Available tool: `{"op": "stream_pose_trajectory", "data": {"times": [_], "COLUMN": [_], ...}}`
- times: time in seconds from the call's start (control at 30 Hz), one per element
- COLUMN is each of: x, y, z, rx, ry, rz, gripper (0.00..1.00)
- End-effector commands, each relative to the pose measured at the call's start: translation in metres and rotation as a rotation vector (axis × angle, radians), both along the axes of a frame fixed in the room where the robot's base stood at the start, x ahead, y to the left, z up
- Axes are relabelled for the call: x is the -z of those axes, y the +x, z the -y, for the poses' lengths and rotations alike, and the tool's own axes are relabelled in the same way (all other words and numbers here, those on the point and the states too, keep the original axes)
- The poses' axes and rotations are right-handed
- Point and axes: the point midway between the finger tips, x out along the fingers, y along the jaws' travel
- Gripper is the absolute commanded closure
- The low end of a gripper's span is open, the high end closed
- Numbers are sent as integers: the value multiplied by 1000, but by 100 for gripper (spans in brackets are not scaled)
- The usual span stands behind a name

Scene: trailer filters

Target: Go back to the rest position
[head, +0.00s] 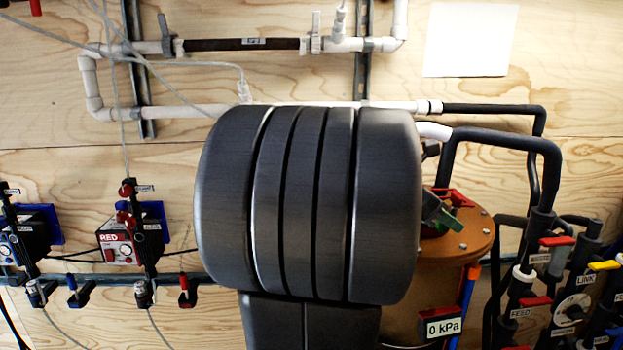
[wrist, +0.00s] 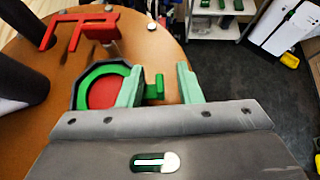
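My gripper (wrist: 158,80) shows in the wrist view with its two pale green fingers apart. It is open above the round orange-brown tank top (wrist: 165,50). A green and red octagonal fitting (wrist: 88,72) lies beside the left finger, partly covered by it. A small green block (wrist: 154,88) shows between the fingers; I cannot tell whether they touch it. In the head view my dark arm hides the gripper and part of the tank (head: 450,250).
A red bracket (wrist: 75,27) stands on the tank top, left of the gripper. In the head view, black pipes and valves (head: 570,310) crowd the right. Red and blue valve units (head: 130,240) stand at left. White pipes (head: 190,112) run along the wooden wall behind.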

Motion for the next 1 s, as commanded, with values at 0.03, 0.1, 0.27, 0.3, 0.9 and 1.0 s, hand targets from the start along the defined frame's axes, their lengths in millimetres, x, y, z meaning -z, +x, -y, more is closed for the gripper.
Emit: {"op": "stream_pose_trajectory", "data": {"times": [0.03, 0.1, 0.27, 0.3, 0.9, 1.0], "x": [-4, -10, -25, -29, -62, -53], "y": [0, -2, -6, -7, -18, -16], "z": [-5, -13, -34, -40, -84, -71], "rx": [-3, -4, -5, -6, 5, 5], "ry": [-2, -1, -1, -1, -1, -1], "rz": [3, 5, 5, 6, 0, 0], "gripper": [68, 68, 68, 68, 68, 68]}}
